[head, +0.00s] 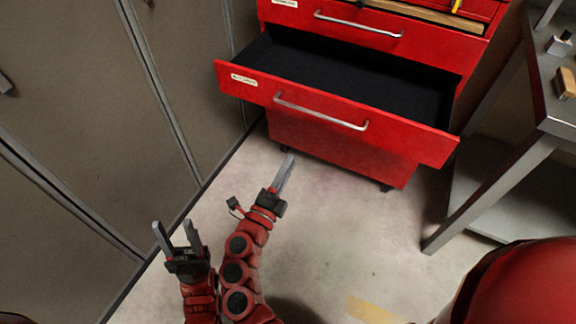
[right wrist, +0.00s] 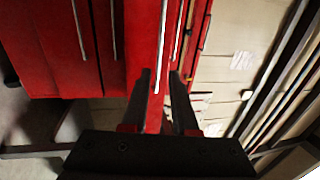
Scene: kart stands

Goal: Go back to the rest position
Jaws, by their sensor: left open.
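My left gripper (head: 176,230) is at the lower left of the head view, its two fingers apart and empty, above the floor beside the grey cabinets. My right gripper (head: 284,172) is to its right in the head view, seen edge-on, in front of the red tool cabinet (head: 330,145). In the right wrist view the fingers of my right gripper (right wrist: 160,78) stand apart with nothing between them. The cabinet's red drawer (head: 400,133) is pulled open and its dark inside looks empty. The right fingertips show below the drawer's front, apart from its handle (head: 320,112).
Grey lockers (head: 75,120) line the left side. A grey metal table (head: 560,110) with small items on top stands at the right. An upper drawer (head: 385,38) is also partly open, with things in it. The floor (head: 330,230) is clear.

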